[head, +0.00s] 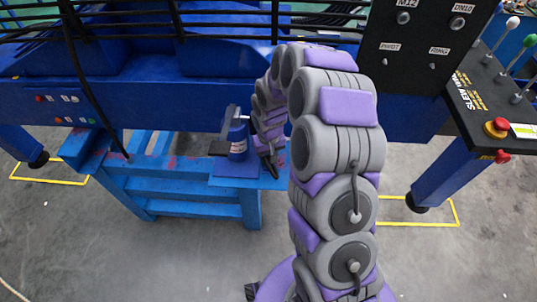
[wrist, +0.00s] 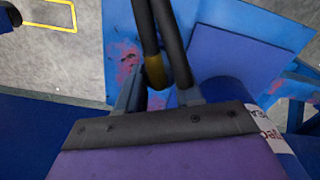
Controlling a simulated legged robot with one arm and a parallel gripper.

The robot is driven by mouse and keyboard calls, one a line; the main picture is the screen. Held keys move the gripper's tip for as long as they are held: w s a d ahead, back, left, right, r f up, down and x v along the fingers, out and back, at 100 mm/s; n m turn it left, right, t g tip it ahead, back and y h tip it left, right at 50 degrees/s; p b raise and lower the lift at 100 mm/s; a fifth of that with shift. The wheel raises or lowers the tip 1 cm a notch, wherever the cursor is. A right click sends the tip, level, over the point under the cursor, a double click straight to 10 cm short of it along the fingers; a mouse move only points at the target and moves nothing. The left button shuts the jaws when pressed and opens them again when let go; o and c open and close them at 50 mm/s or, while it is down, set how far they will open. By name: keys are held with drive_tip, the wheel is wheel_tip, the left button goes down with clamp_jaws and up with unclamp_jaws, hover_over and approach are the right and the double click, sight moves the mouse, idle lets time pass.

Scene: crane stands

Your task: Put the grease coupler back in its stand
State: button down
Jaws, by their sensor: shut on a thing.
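My gripper (head: 270,160) is low over the right end of the blue bench, just right of a blue labelled cylinder (head: 238,142). In the wrist view my gripper (wrist: 160,88) is shut on a slim dark piece with a brass-coloured end (wrist: 155,72), which looks like the grease coupler. Dark rod-like shapes run from it to the top edge; I cannot tell hose from finger there. The cylinder (wrist: 258,82) also shows at right in the wrist view, close to my gripper. My arm hides much of the coupler in the head view. I cannot clearly make out the coupler's stand.
The blue bench (head: 185,185) has a flat plate (head: 237,169) under the cylinder. Behind are a blue crane beam (head: 130,95) and black hoses (head: 80,75). A control panel with levers (head: 490,105) stands at right. Grey floor in front is clear.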

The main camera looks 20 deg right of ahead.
drive_tip(key=shift+f, duration=0.55)
drive_tip(key=c, duration=0.7)
unclamp_jaws()
drive_tip(key=shift+r, duration=0.1)
drive_tip(key=shift+o, duration=0.2)
drive_tip(key=shift+r+p, duration=0.85)
drive_tip(key=shift+r, duration=1.6)
